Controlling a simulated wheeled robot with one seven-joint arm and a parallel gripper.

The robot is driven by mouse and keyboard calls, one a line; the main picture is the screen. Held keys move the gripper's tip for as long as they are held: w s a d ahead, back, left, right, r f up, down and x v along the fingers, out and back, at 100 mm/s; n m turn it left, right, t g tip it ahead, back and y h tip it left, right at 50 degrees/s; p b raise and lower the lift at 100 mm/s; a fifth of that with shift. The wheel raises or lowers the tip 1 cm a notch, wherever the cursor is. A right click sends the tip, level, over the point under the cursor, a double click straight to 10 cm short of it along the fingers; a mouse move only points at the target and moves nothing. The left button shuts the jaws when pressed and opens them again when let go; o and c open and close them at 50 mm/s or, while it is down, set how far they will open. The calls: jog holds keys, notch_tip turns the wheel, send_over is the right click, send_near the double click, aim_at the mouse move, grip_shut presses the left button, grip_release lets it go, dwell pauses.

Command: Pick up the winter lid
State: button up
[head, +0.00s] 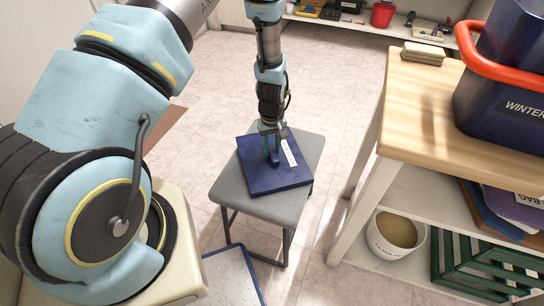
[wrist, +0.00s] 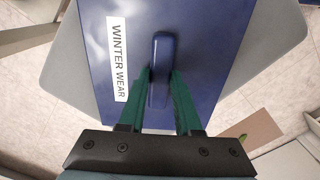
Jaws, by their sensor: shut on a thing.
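The winter lid (head: 262,178) is a flat dark blue square with a white label, lying on a grey stool (head: 226,188). In the wrist view the lid (wrist: 200,40) shows its label, reading "WINTER WEAR", and a raised blue handle (wrist: 160,60) in its middle. My gripper (head: 272,150) points down at the lid from above. In the wrist view its green fingers (wrist: 161,88) stand on either side of the handle, shut on it. The lid appears to rest on the stool; I cannot tell whether there is a gap below it.
A wooden-topped bench (head: 420,110) at the right holds a dark blue bin (head: 490,110) with a red-orange rim and a "WINTER" label, plus a small brush-like block (head: 423,53). Its lower shelf area has a white bucket (head: 395,235) and a green crate (head: 480,262). Floor behind the stool is clear.

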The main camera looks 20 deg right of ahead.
grip_shut()
jog(key=shift+r, duration=0.15)
